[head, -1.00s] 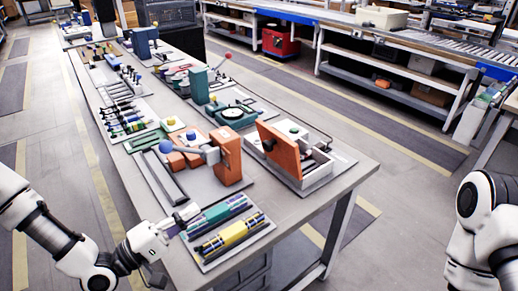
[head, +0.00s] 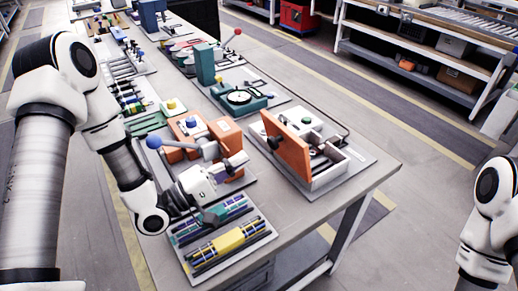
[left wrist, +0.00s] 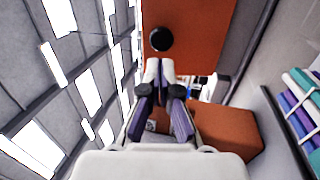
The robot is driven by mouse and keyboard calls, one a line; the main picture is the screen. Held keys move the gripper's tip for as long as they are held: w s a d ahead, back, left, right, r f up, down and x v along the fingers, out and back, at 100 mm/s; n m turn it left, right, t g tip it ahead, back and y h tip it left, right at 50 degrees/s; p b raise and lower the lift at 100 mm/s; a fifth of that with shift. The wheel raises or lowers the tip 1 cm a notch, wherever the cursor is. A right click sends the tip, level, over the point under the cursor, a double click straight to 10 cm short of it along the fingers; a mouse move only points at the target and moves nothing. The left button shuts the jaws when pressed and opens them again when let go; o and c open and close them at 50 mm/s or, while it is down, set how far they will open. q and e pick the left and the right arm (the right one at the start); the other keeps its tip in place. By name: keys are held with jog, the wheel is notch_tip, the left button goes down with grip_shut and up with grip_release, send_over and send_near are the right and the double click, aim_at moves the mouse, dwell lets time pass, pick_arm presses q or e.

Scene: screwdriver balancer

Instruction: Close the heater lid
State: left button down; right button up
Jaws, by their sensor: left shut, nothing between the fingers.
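The heater (head: 327,178) is a pale open box at the right of the table in the head view. Its orange lid (head: 290,153) stands raised, tilted back to the left. The lid's orange face and black knob (left wrist: 161,39) show in the left wrist view. My left gripper (head: 238,160) is shut and empty, left of the lid and apart from it in the head view. Its fingertips (left wrist: 165,68) point toward the lid's face, below the knob in the wrist picture. My right arm shows at the right edge; its gripper is out of view.
An orange press-like unit (head: 225,135) with a blue-ball lever (head: 154,142) stands beside and behind my left gripper. A tray of coloured cylinders (head: 228,240) lies in front. A green round fixture (head: 240,97) stands behind the heater.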

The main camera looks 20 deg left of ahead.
aim_at(269, 143)
pick_arm(q)
jog(key=x, duration=0.5)
jog(key=shift+w+d+r, duration=0.1)
jog(key=shift+w+d, duration=0.1)
jog(key=shift+d, duration=0.05)
jog(key=shift+p, duration=0.3)
